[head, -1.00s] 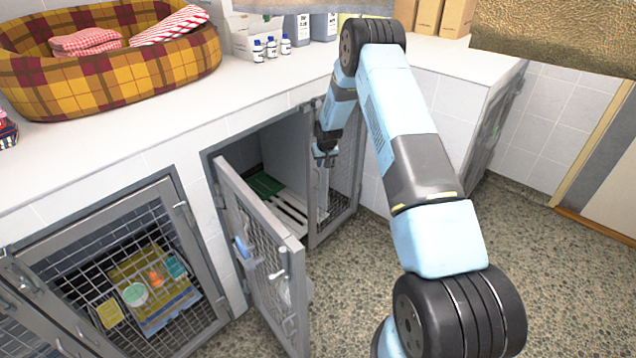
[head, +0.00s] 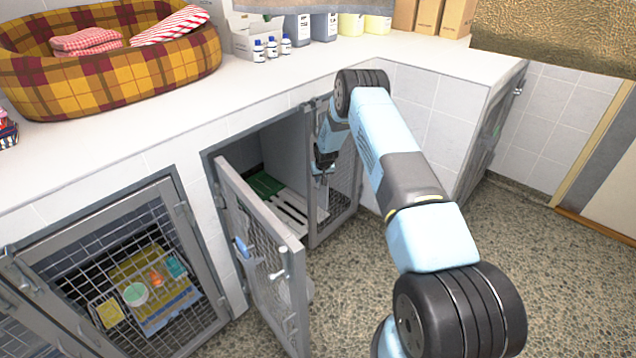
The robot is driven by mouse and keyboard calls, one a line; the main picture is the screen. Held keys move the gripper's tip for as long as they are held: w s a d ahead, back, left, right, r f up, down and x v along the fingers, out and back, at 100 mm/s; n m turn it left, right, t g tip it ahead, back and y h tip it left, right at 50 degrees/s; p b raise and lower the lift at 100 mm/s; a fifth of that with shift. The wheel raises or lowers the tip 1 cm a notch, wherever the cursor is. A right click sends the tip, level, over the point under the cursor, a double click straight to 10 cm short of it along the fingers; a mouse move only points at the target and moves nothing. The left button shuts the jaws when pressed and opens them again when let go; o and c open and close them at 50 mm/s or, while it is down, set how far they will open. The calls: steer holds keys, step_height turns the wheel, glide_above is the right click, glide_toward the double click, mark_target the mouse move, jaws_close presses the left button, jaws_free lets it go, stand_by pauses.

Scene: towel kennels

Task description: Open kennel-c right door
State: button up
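The kennel in the middle has its left mesh door (head: 262,262) swung outward, with a blue clip and a latch handle on it. The right mesh door (head: 338,188) of the same kennel stands at the right of the opening and looks closed or nearly so. My gripper (head: 322,172) is at the upper left part of this right door, close to its left frame edge. The fingers are small and partly hidden by my wrist, so I cannot tell whether they are open or touching the door. Inside the kennel are a white slatted rack (head: 290,207) and a green item (head: 264,184).
A closed kennel door (head: 125,275) with bowls behind it is at the left. The counter (head: 130,130) above carries a plaid pet bed (head: 110,70) and small bottles (head: 272,47). Speckled floor (head: 345,300) is clear in front of the right door.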

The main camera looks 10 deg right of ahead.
mark_target(320, 188)
steer(key=shift+x, duration=1.7)
jaws_close()
